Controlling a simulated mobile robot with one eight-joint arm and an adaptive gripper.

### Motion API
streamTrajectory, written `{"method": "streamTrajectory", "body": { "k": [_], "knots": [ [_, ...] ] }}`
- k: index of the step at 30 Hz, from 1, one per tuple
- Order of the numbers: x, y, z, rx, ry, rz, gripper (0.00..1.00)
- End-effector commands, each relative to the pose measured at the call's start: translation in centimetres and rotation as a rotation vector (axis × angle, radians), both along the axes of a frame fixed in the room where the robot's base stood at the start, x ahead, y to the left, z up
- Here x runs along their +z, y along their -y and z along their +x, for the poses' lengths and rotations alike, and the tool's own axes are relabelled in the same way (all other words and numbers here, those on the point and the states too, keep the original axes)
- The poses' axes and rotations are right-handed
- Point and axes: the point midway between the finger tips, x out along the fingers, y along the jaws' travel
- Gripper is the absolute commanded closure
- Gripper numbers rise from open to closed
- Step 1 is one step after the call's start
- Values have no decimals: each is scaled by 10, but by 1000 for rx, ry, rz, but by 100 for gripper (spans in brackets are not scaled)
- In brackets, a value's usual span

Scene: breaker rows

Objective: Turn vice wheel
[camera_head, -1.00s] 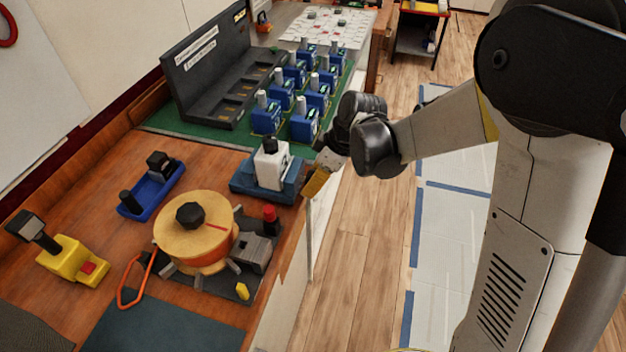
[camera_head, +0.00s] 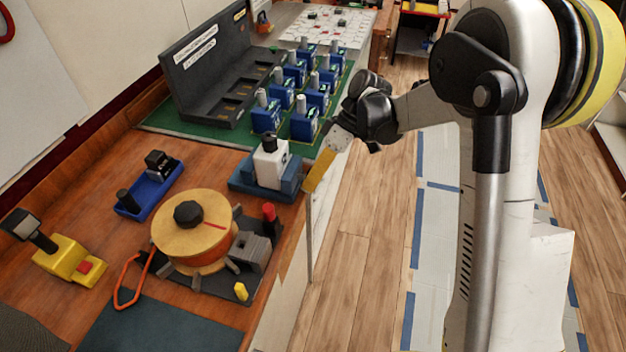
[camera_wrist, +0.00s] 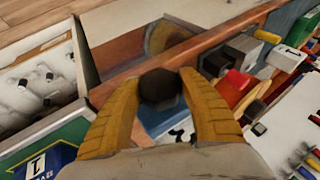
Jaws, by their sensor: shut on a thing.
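The vice (camera_head: 240,183) is a dark blue block near the bench's right edge, with a white block (camera_head: 271,165) with a black top in it. My gripper (camera_head: 311,186) is at the bench edge, just right of the vice, its yellow fingers pointing down and left. In the wrist view, the yellow fingers of my gripper (camera_wrist: 160,100) are shut on a dark round piece (camera_wrist: 160,86), which seems to be the vice wheel. In the head view the wheel is hidden by the fingers.
A wooden spool (camera_head: 192,235) and a blue tray (camera_head: 150,190) stand on the bench left of the vice. Several blue breakers (camera_head: 266,117) stand on a green mat behind it. The floor (camera_head: 345,240) right of the bench is clear.

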Motion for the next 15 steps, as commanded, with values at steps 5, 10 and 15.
{"method": "streamTrajectory", "body": {
  "k": [5,10,15],
  "knots": [
    [0,0,0,1,-1,0,84],
    [0,0,0,0,-1,0,39],
    [0,0,0,0,0,0,31]
  ]
}}
